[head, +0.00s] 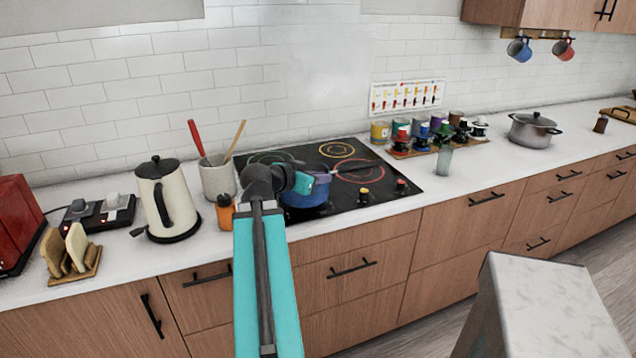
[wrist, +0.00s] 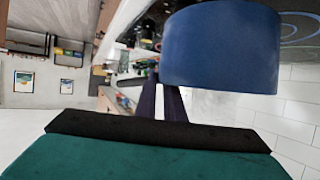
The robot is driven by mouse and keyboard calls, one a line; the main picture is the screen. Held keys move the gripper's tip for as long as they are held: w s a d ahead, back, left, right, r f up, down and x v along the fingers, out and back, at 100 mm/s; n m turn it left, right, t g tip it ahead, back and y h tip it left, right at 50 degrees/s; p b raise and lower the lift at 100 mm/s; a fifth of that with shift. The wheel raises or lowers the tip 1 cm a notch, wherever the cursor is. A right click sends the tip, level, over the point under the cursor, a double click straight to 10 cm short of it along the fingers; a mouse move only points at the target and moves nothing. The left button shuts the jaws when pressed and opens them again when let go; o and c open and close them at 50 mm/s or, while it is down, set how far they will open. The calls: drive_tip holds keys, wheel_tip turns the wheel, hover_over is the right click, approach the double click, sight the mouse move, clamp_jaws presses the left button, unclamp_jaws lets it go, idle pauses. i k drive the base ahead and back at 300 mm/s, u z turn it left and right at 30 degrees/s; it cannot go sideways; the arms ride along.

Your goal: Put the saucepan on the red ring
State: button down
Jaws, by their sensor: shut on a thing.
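The blue saucepan (head: 305,197) is at the front left of the black cooktop (head: 400,190). My gripper (head: 322,178) is shut at the saucepan's handle side; the handle itself is mostly hidden by my gripper and wrist. In the wrist view the saucepan's blue wall (wrist: 220,50) fills the upper right, beyond my dark purple fingers (wrist: 165,100). The saucepan looks upright; I cannot tell whether it touches the cooktop. The red ring (head: 360,170) is on the right part of the cooktop, to the right of the saucepan, and looks bare.
A yellow ring (head: 337,149) lies at the back. Knobs (head: 364,195) line the cooktop's front right. A utensil crock (head: 217,178), orange bottle (head: 225,212) and kettle (head: 165,200) stand left.

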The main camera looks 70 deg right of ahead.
sight(379, 170)
drive_tip(key=u, duration=0.05)
drive_tip(key=k, duration=1)
drive_tip(key=z, duration=0.1)
